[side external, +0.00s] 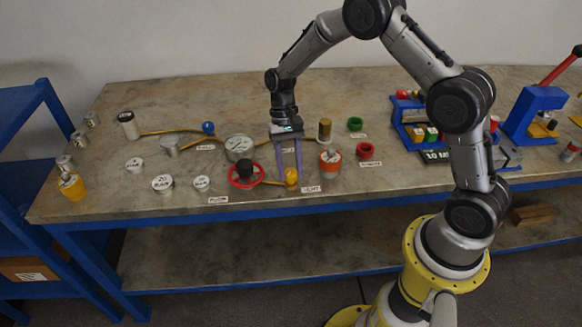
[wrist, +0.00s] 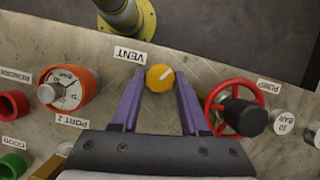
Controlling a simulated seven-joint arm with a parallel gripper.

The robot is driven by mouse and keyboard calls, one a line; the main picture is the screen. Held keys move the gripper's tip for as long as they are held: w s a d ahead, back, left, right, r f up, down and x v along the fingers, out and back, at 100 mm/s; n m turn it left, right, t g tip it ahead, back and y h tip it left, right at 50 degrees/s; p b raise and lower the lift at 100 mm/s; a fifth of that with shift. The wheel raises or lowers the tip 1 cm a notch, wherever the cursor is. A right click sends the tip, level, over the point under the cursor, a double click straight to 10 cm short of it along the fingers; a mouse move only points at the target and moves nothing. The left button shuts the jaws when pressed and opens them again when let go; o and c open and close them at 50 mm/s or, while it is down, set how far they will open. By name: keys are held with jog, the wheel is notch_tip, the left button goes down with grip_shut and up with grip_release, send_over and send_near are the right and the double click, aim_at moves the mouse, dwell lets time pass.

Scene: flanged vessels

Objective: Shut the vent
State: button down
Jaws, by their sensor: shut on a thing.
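The vent is a yellow knob (wrist: 160,77) with a white pointer line, beside the label VENT (wrist: 129,55) in the wrist view. In the side view the yellow knob (side external: 291,176) stands near the front edge of the bench. My gripper (wrist: 160,84) has its two purple fingers on either side of the knob, shut on it. In the side view my gripper (side external: 288,170) reaches down from above onto the knob. The pointer line slants toward the upper right in the wrist view.
A red handwheel (wrist: 238,107) labelled PUMP stands close to the right finger in the wrist view. An orange gauge (wrist: 70,88) labelled PORT 2 is on the other side. A pressure gauge (side external: 239,147) sits behind the handwheel. The bench's front strip (side external: 400,192) is clear.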

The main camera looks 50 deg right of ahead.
jog(key=n, duration=0.2)
jog(key=n+h, duration=0.1)
jog(key=shift+w+a+n+h, duration=0.1)
jog(key=shift+a+n+h, duration=0.05)
jog(key=shift+n+h, duration=0.2)
jog(key=shift+n+g+h, duration=0.3)
jog(key=shift+n+h, duration=0.25)
jog(key=shift+n, duration=1.2)
jog(key=shift+c, duration=2.1)
grip_release()
jog(key=v, duration=1.4)
jog(key=shift+a+f, duration=0.1)
